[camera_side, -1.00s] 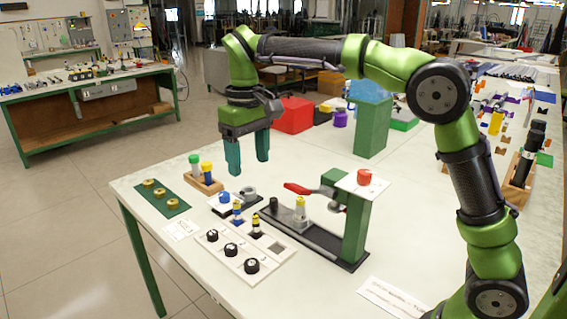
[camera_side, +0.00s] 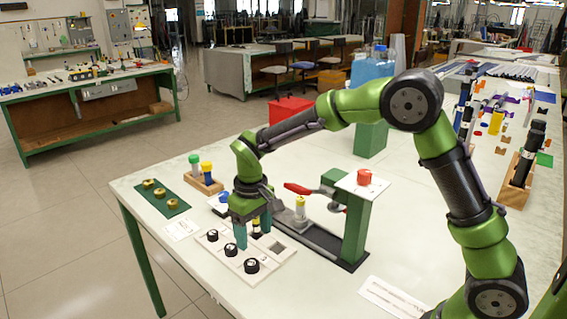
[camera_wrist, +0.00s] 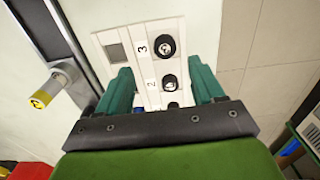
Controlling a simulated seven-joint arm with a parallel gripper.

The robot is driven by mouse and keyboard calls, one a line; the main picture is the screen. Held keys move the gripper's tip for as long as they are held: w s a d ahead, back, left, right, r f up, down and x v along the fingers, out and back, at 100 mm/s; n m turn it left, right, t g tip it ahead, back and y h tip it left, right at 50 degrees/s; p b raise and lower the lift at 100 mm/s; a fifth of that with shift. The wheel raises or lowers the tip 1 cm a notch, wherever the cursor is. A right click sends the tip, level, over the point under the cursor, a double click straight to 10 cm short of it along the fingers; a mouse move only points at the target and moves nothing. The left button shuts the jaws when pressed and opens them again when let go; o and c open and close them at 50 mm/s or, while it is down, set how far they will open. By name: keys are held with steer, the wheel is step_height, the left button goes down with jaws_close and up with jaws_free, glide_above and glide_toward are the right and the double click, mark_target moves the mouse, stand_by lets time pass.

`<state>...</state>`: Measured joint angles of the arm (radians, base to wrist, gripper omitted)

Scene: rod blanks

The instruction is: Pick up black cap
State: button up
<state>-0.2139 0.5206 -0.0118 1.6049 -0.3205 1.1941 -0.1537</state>
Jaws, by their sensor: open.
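Three black caps stand in a row on a white tray (camera_side: 240,274): a rear one (camera_side: 212,235), a middle one (camera_side: 231,249) and a front one (camera_side: 251,266). In the wrist view, one cap (camera_wrist: 166,46) is beside the label 3 and another (camera_wrist: 169,83) beside the label 2. A third cap (camera_wrist: 173,106) is partly hidden by my gripper's body. My gripper (camera_side: 253,232) is open and points down over the tray, close to the middle cap. In the wrist view, its teal fingers (camera_wrist: 162,84) are on either side of the row, with nothing gripped.
A yellow-topped post (camera_side: 300,207) stands on a dark rail fixture with a red lever (camera_side: 297,188) and green column (camera_side: 356,232), right of my gripper. A wooden block (camera_side: 205,184) with coloured pegs and a green mat (camera_side: 160,197) with brass parts lie left. The tray has a square recess (camera_wrist: 116,53).

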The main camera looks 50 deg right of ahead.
mark_target(253, 264)
step_height(253, 264, down, 3)
steer(key=shift+f, duration=0.2)
steer(key=shift+w+a+f, duration=0.1)
steer(key=shift+a+f, duration=0.1)
steer(key=shift+f, duration=1.2)
steer(key=shift+w+a+f, duration=0.1)
steer(key=shift+a+f, duration=0.05)
steer(key=shift+f, duration=1.2)
steer(key=shift+c, duration=0.3)
steer(key=c, duration=1)
steer(key=shift+c, duration=0.2)
steer(key=shift+r, duration=0.1)
